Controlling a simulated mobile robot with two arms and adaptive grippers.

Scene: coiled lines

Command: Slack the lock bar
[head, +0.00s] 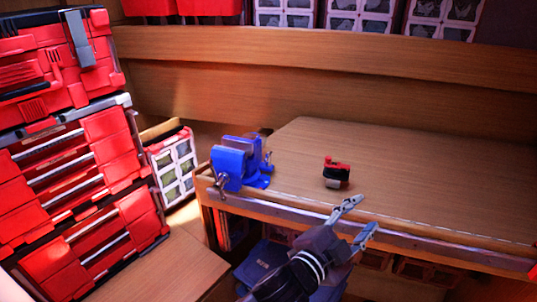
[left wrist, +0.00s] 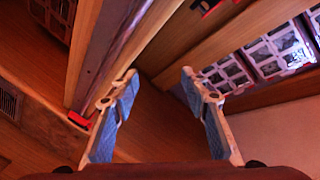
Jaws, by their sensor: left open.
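A blue vise (head: 232,166) is fixed at the left front corner of the wooden workbench. A metal bar (head: 221,187) hangs at its front; I cannot tell whether this is the lock bar. My left gripper (head: 358,217) is open and empty near the bench's front edge, well to the right of the vise and apart from it. Its two spread fingers also show in the left wrist view (left wrist: 158,76), with nothing between them. I cannot make out the vise in the left wrist view. My right gripper does not show.
A small red and black object (head: 337,174) stands on the workbench (head: 430,190), just beyond my left gripper. The rest of the benchtop is clear. Stacked red toolboxes (head: 75,160) stand at the left. A case with clear windows (head: 174,165) sits between them and the vise.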

